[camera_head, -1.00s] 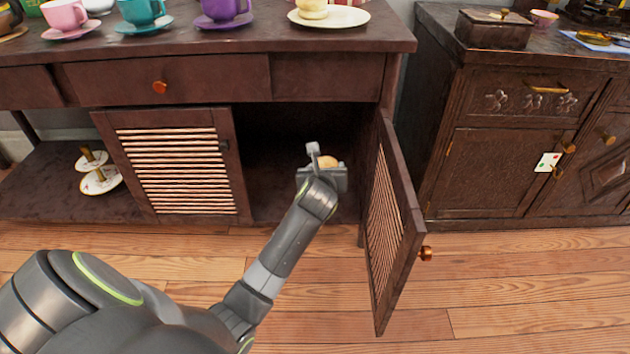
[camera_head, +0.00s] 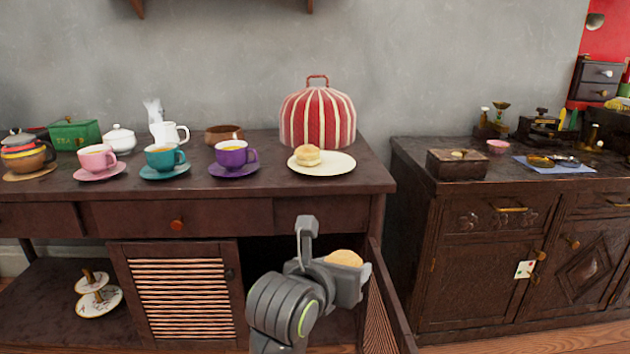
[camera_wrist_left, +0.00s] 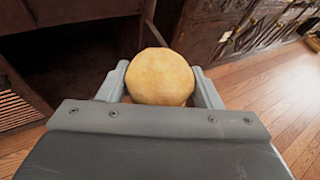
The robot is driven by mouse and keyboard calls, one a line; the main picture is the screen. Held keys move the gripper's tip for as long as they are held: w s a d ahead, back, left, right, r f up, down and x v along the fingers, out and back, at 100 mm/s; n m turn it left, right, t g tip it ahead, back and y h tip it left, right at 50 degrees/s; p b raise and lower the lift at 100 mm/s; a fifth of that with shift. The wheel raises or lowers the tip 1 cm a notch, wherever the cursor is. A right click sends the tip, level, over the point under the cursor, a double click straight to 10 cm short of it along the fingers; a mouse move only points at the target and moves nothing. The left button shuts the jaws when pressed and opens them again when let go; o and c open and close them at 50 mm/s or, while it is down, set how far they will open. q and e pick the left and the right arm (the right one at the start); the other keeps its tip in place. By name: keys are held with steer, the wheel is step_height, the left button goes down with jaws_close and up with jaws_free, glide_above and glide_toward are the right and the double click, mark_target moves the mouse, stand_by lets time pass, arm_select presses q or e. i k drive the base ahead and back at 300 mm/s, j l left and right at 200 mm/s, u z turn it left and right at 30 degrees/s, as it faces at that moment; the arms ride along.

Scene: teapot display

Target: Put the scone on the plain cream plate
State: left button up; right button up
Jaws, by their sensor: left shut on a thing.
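A round golden scone (camera_wrist_left: 161,77) is held between the two fingers of my left gripper (camera_wrist_left: 161,88) in the left wrist view. In the head view the scone (camera_head: 345,258) shows above my left gripper (camera_head: 335,272), in front of the open cupboard and below the sideboard top. The plain cream plate (camera_head: 338,165) lies on the right end of the sideboard top. Another scone (camera_head: 307,155) sits on the left part of that plate, and the plate's right part is bare. My right gripper is not in view.
A red and white striped tea cosy (camera_head: 318,118) stands just behind the plate. A purple cup (camera_head: 232,156) on its saucer stands to the left. The sideboard's front edge (camera_head: 250,194) is above my gripper. An open cupboard door (camera_head: 385,310) is at lower right.

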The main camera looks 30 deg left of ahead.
mark_target(337, 167)
steer(key=k+u, duration=0.2)
steer(key=u, duration=0.15)
steer(key=k+j+u, duration=0.1)
steer(key=k+u, duration=0.25)
steer(key=i+l+u, duration=0.1)
steer(key=l, duration=0.2)
steer(key=i+l+u, duration=0.15)
steer(key=l, duration=0.2)
steer(key=i+l+u, duration=0.1)
steer(key=l, duration=0.25)
steer(key=i+l+u, duration=0.15)
steer(key=l, duration=0.2)
